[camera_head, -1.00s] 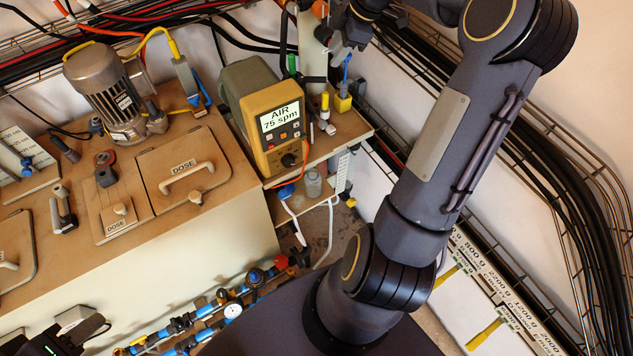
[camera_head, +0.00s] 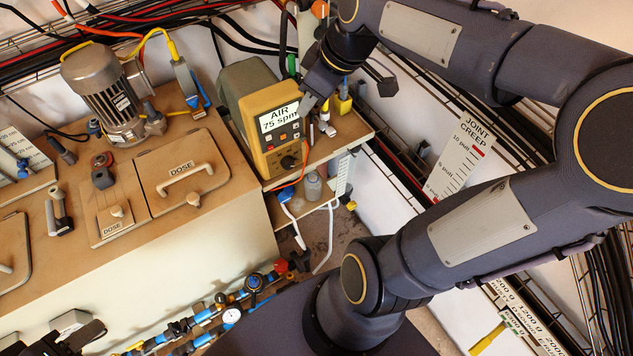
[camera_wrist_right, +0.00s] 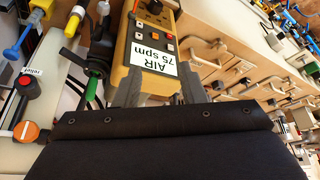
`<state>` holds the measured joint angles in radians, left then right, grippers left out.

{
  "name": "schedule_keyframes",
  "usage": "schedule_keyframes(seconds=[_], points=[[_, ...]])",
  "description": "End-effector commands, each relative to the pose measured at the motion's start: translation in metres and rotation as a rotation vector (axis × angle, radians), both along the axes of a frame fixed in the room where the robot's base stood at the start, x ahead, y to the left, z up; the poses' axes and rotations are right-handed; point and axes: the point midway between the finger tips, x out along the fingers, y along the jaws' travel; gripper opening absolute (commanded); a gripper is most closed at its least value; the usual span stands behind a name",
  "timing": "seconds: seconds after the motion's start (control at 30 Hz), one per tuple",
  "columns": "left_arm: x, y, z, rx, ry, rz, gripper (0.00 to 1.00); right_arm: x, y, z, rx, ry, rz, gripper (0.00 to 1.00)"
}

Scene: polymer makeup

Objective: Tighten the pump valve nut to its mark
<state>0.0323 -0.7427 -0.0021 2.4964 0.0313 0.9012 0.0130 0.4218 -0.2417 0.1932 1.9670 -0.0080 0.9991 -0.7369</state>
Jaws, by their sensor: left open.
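I cannot pick out the pump valve nut or its mark for sure. Blue pipe fittings with valves and a gauge (camera_head: 231,316) run along the bottom of the head view. My right gripper (camera_wrist_right: 162,88) is open in the wrist view, its two fingers apart. It also shows in the head view (camera_head: 308,104), in front of the yellow controller (camera_head: 268,128) reading "AIR 75 spm". I see nothing held between the fingers, and cannot tell whether they touch the controller. My left gripper (camera_head: 85,338) is partly in view at the bottom left, beside the pipe fittings, open.
A grey motor (camera_head: 105,95) and DOSE lids (camera_head: 182,172) sit on the brown bench left of the controller. A "JOINT CREEP" placard (camera_head: 459,158) hangs at the right. An orange knob (camera_wrist_right: 27,131) and a "relief" label (camera_wrist_right: 32,72) show in the right wrist view.

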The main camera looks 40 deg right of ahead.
Motion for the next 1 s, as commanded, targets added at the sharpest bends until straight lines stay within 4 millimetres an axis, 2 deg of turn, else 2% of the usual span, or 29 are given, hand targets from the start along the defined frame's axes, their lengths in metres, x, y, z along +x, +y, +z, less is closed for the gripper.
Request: schedule_keyframes(seconds=[0.27,0.6,0.8,1.0], points=[[0.000,0.000,-0.006,0.000,0.000,0.000,0.40,-0.045,0.033,-0.013,0.096,-0.001,-0.167,0.37],[0.000,0.000,-0.012,0.000,0.000,0.000,0.40,-0.095,0.067,-0.039,0.251,0.013,-0.363,0.37],[0.000,0.000,-0.014,0.000,0.000,0.000,0.40,-0.114,0.081,-0.054,0.325,0.026,-0.440,0.37],[0.000,0.000,-0.014,0.000,0.000,0.000,0.40,-0.121,0.086,-0.060,0.358,0.034,-0.472,0.37]])
